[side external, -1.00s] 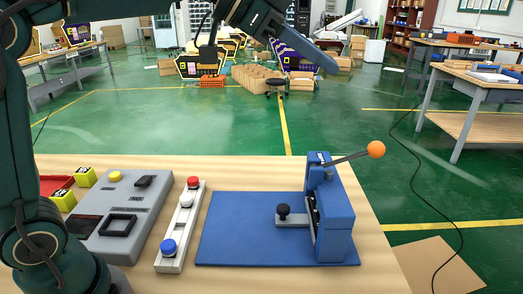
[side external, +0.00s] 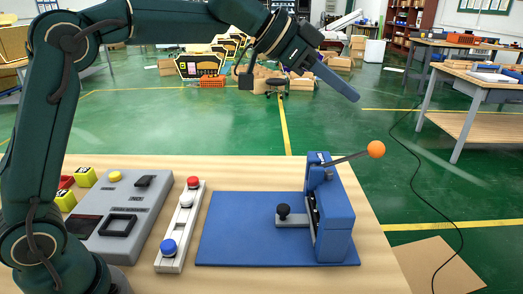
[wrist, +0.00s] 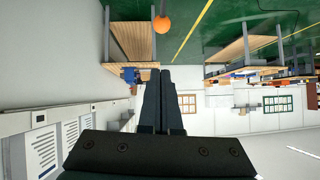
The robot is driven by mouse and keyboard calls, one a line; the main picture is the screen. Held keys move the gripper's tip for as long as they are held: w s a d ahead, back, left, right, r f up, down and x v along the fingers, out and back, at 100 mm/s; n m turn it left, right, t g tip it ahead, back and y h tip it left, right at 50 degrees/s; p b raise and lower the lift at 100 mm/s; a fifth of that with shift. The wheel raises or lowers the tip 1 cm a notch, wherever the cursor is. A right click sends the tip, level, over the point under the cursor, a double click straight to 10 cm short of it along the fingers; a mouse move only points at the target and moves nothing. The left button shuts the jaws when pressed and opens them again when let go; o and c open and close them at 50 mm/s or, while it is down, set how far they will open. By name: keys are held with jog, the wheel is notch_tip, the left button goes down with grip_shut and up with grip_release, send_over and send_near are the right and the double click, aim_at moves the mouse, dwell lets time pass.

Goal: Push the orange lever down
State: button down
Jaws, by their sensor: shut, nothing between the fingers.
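The orange lever is a grey rod ending in an orange ball (side external: 376,149). It sticks out to the right and slightly up from the top of a blue upright housing (side external: 336,215) on a blue base plate (side external: 240,228). The orange ball also shows at the top of the wrist view (wrist: 164,24), beyond the fingertips. My gripper (side external: 354,97) is shut and empty, pointing down to the right. In the side view it is above and a little left of the ball, apart from it. In the wrist view the fingers (wrist: 163,72) lie together.
A black knob (side external: 284,210) on a grey arm juts left from the housing. A white strip (side external: 181,225) with red, white and blue buttons and a grey panel (side external: 128,212) stand to the left. The air around the ball is clear.

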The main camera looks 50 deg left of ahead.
send_over(376, 143)
jog(key=s+a, duration=0.2)
notch_tip(376, 143, down, 4)
jog(key=shift+w+d+f, duration=0.15)
jog(key=shift+d+f, duration=0.05)
jog(key=shift+f, duration=0.75)
jog(key=shift+w+d+f, duration=0.15)
jog(key=shift+f, duration=0.8)
jog(key=shift+w+d+f, duration=0.25)
jog(key=shift+f, duration=0.2)
jog(key=shift+w+d+f, duration=0.2)
jog(key=shift+f, duration=0.3)
jog(key=shift+w+d+f, duration=0.25)
jog(key=shift+f, duration=0.2)
jog(key=shift+w+d+f, duration=0.2)
jog(key=shift+f, duration=0.5)
jog(key=shift+w+d+f, duration=0.2)
jog(key=shift+f, duration=0.45)
